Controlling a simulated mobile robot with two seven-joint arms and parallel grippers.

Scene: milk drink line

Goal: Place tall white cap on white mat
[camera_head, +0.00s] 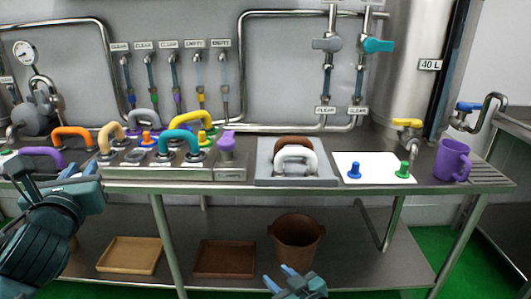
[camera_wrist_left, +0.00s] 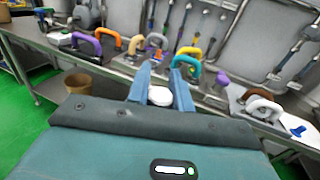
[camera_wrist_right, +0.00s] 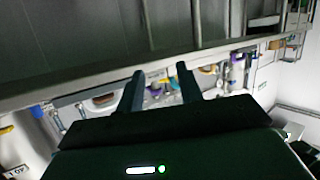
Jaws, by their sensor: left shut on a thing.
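My left gripper (camera_head: 76,172) is over the left front edge of the table. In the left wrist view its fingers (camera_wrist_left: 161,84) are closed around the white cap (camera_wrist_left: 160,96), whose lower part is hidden. My right gripper (camera_head: 281,281) is open and empty, low in front of the table.
Several coloured handles stand on the rack (camera_head: 230,174) at the left and middle. A grey tray (camera_head: 262,178) with a white and a brown handle is left of the mat. A purple mug (camera_head: 452,160) stands to its right. The mat's middle is clear.

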